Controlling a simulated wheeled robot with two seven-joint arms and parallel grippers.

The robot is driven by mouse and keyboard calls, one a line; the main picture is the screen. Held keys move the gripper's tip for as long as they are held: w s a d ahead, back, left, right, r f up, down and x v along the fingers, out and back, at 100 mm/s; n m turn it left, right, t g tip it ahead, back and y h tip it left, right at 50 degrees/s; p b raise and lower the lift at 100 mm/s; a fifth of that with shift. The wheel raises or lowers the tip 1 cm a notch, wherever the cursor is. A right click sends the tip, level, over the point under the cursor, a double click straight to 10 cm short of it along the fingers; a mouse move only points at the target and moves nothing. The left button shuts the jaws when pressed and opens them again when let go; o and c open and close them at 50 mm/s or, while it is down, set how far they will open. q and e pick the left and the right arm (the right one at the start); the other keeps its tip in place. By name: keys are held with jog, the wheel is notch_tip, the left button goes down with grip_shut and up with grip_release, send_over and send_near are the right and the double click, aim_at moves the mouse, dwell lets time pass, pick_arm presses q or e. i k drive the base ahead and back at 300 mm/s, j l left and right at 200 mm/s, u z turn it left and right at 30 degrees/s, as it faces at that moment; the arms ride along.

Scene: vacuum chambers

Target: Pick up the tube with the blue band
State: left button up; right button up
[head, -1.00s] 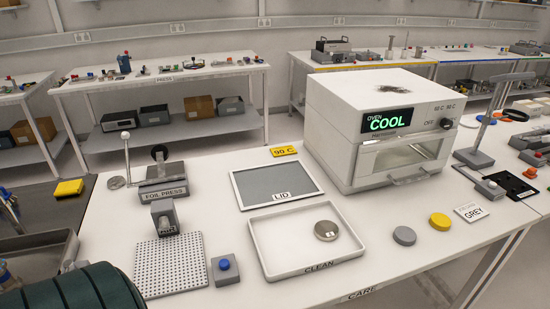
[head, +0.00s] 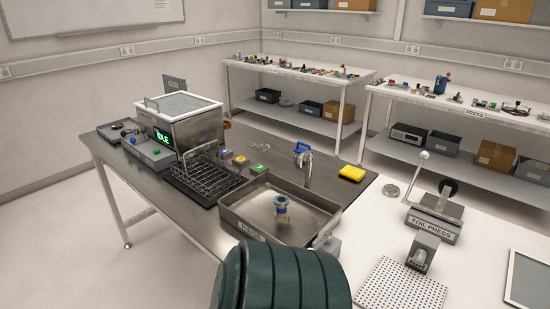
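A small metal tube piece with a blue band (head: 281,205) stands in the steel basin (head: 232,219) on the dark bench, in the middle of the head view. It looks upright, with a wider base; its details are small. A dark green ribbed part of my arm fills the bottom middle, just in front of the basin, and hides its front right corner. I make out no fingers of my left gripper. My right gripper is not in the picture.
A wire rack (head: 206,173) and a machine reading IDLE (head: 184,120) stand left of the basin. The foil press (head: 435,217) and a perforated plate (head: 399,286) are at right.

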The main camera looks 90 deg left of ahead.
aim_at(281, 215)
jog(key=u, duration=2.7)
jog(key=k+j+z, duration=0.1)
